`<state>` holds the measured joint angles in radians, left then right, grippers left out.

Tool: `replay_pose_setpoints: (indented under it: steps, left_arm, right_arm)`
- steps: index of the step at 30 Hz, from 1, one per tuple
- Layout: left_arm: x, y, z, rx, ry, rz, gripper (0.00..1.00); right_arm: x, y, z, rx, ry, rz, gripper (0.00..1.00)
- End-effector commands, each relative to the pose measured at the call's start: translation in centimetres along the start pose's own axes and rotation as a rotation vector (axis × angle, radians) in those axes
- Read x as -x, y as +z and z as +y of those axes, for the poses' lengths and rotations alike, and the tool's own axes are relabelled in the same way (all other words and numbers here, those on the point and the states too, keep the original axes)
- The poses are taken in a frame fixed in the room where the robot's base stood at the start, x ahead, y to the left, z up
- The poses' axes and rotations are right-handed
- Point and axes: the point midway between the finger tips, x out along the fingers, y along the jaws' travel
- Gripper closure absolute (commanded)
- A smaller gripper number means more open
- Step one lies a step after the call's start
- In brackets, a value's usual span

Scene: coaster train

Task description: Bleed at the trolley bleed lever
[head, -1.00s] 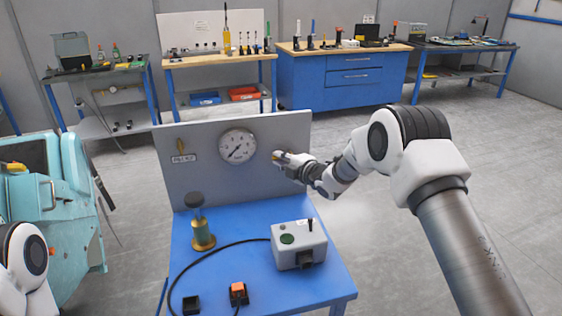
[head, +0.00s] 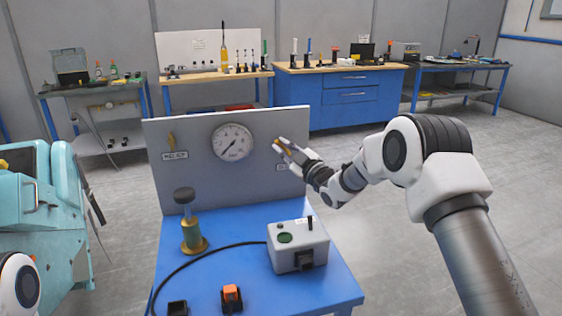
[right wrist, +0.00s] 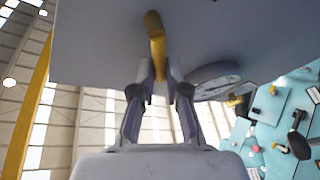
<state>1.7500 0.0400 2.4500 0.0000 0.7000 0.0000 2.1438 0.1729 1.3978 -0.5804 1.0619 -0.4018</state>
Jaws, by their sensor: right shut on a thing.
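The bleed lever is a small yellow handle (right wrist: 155,42) on the right part of an upright grey panel (head: 190,180). In the right wrist view my right gripper (right wrist: 158,72) is shut on it, a finger on each side. In the head view my right gripper (head: 281,146) is at the panel's right side and hides much of the lever. A label (head: 281,167), partly covered, sits just below. A round dial gauge (head: 233,142) is left of the lever, its needle pointing to the lower left. My left gripper is out of view.
A second yellow lever (head: 171,139) is at the panel's left, above a label (head: 175,155). On the blue table (head: 225,225) stand a brass-based cylinder (head: 192,230), a grey box (head: 297,250) with a black cable and an orange-black block (head: 231,297). Turquoise machinery (head: 35,215) is at left.

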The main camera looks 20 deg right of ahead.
Motion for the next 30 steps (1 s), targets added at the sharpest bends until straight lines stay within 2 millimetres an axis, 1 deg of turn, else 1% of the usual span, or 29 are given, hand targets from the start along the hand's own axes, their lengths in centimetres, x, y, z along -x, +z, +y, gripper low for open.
replay_pose_setpoints:
  steps: [1,9,15,22,30]
  left_arm:
    - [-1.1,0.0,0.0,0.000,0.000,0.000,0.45]
    - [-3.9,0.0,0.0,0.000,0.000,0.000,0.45]
    - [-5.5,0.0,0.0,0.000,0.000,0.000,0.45]
    - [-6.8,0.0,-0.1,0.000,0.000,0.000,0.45]
    - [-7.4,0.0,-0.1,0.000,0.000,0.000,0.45]
  right_arm:
    - [0.2,0.5,-0.2,-0.037,0.016,0.007,1.00]
    - [0.4,0.7,0.7,-0.270,0.112,0.057,1.00]
    - [0.6,0.8,1.3,-0.427,0.177,0.090,1.00]
    - [0.8,1.0,1.9,-0.562,0.233,0.119,1.00]
    - [0.9,1.1,2.2,-0.640,0.264,0.135,1.00]
